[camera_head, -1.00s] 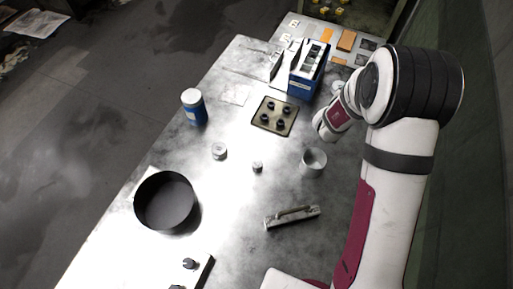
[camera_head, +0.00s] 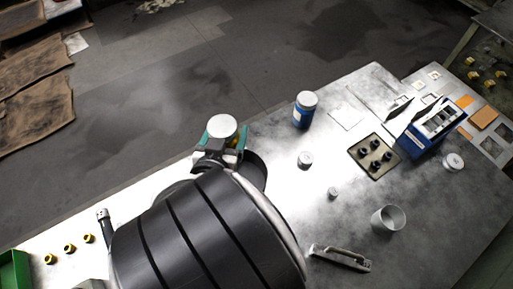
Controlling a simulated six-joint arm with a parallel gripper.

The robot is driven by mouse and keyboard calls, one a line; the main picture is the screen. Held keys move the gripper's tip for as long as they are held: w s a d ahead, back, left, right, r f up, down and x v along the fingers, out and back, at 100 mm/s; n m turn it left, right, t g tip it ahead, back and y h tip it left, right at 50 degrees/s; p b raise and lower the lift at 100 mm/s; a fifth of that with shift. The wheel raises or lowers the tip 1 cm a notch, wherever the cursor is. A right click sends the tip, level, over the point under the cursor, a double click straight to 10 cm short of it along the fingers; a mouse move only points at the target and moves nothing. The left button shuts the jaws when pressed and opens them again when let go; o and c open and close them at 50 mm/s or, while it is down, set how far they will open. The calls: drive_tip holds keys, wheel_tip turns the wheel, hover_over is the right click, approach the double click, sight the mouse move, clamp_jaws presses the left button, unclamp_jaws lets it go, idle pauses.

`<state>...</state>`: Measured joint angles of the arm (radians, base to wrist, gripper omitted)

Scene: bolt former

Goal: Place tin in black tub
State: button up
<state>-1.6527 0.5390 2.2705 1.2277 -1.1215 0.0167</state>
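My gripper (camera_head: 223,138), with teal fingers, is at the upper left of the table. A round tin with a pale top (camera_head: 222,126) sits between the fingers, which appear closed on its sides. The black tub (camera_head: 257,172) is just below and right of the gripper in the picture. My arm hides most of the tub, so only part of its wall shows. The tin appears above or beside the tub's far side; its exact height cannot be told.
A blue can with a pale lid (camera_head: 304,110) stands right of the gripper. Small round pieces (camera_head: 305,159), a dark plate with knobs (camera_head: 373,156), a blue box (camera_head: 432,130), a grey cup (camera_head: 388,219) and a metal handle (camera_head: 341,258) lie further right. A green bin (camera_head: 14,271) is lower left.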

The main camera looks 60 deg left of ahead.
drive_tip(key=shift+s+a+f+n, duration=0.15)
drive_tip(key=shift+s+f, duration=0.1)
drive_tip(key=shift+s, duration=0.4)
drive_tip(key=shift+s+d+f+n, duration=0.15)
drive_tip(key=shift+s+f, duration=0.1)
drive_tip(key=shift+s, duration=0.35)
wheel_tip(320, 180, down, 3)
drive_tip(key=shift+a+f, duration=0.1)
drive_tip(key=shift+f+g+y, duration=0.3)
drive_tip(key=shift+f, duration=0.05)
drive_tip(key=shift+f, duration=0.6)
drive_tip(key=o, duration=1.5)
drive_tip(key=v, duration=0.4)
drive_tip(key=r+v, duration=0.1)
drive_tip(key=v, duration=0.3)
drive_tip(key=shift+w+a, duration=0.1)
drive_tip(key=shift+a, duration=0.1)
